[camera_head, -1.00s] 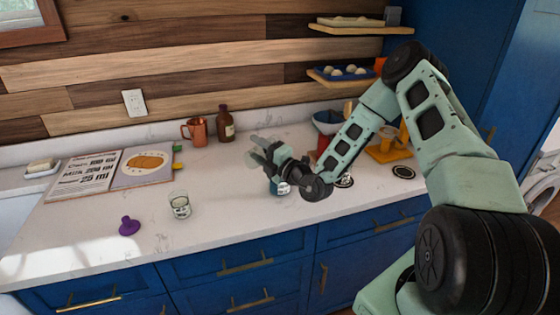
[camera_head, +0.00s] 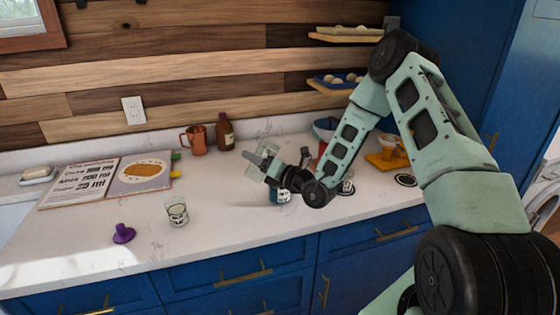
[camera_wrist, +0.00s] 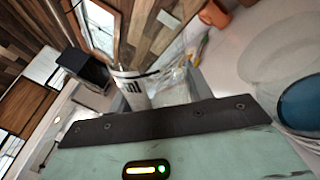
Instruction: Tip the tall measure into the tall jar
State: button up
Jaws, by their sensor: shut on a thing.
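My gripper (camera_head: 264,163) is shut on the tall measure (camera_wrist: 134,90), a clear vessel with black "ml" lettering. In the wrist view it is tilted between the fingers; in the head view it is a pale, see-through shape, hard to tell from the fingers. A jar with blue in it and a white label (camera_head: 283,196) stands on the counter just below my gripper, partly hidden by my wrist. It seems to be the tall jar, and a dark blue round shape (camera_wrist: 302,103) at the wrist view's right edge may be it. I cannot make out what the measure holds.
A short labelled glass (camera_head: 177,213) and a purple knobbed object (camera_head: 123,233) stand at the left front. An open recipe book (camera_head: 140,172), a copper mug (camera_head: 195,140) and a brown bottle (camera_head: 225,132) are behind. A small orange stand (camera_head: 388,160) is at right. The front middle counter is clear.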

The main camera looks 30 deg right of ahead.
aim_at(252, 176)
jog(key=f+n+b, duration=0.2)
jog(key=a+f+n+b, duration=0.1)
jog(key=f+n+b, duration=0.1)
jog(key=shift+s+a+f+g, duration=0.1)
jog(key=shift+s+g, duration=0.05)
jog(key=shift+g, duration=0.15)
jog(key=shift+a+f+n, duration=0.15)
jog(key=shift+a+n, duration=0.05)
jog(key=shift+n, duration=0.3)
jog(key=f+n+b, duration=0.1)
jog(key=f+b, duration=0.1)
jog(key=f+n+b, duration=0.1)
jog(key=f, duration=0.1)
jog(key=shift+s+a+n+g, duration=0.2)
jog(key=shift+a+n+g, duration=0.1)
jog(key=shift+a, duration=0.1)
jog(key=shift+a+f+n+b, duration=0.25)
jog(key=shift+n+b, duration=0.25)
jog(key=shift+n, duration=0.5)
jog(key=shift+s, duration=0.15)
